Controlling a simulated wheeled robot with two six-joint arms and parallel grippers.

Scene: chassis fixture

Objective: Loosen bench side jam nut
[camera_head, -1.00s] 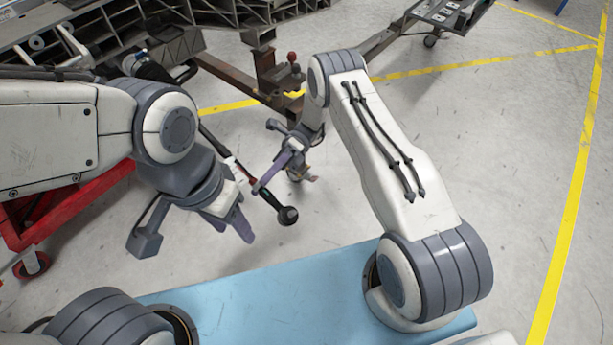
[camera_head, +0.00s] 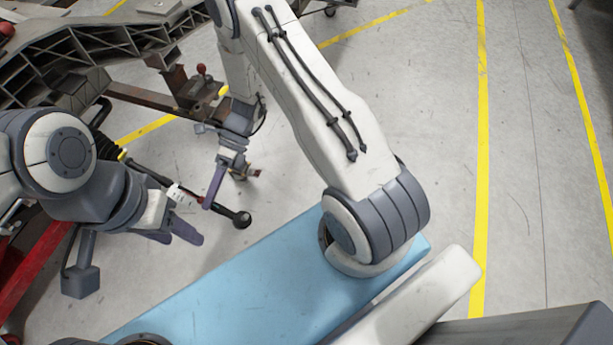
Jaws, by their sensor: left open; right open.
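The jam nut is too small to make out. My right gripper (camera_head: 212,190) is open, with a purple finger reaching down to the rod just left of the ball end; I cannot tell if it touches. My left gripper (camera_head: 178,234) is open below the rod, its purple fingers pointing right and apart from the ball end.
A dark ribbed chassis frame (camera_head: 110,50) fills the upper left. A rusty steel stand with a red knob (camera_head: 201,69) stands behind my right gripper. A red cart frame (camera_head: 40,262) is at the lower left. The grey floor on the right is clear.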

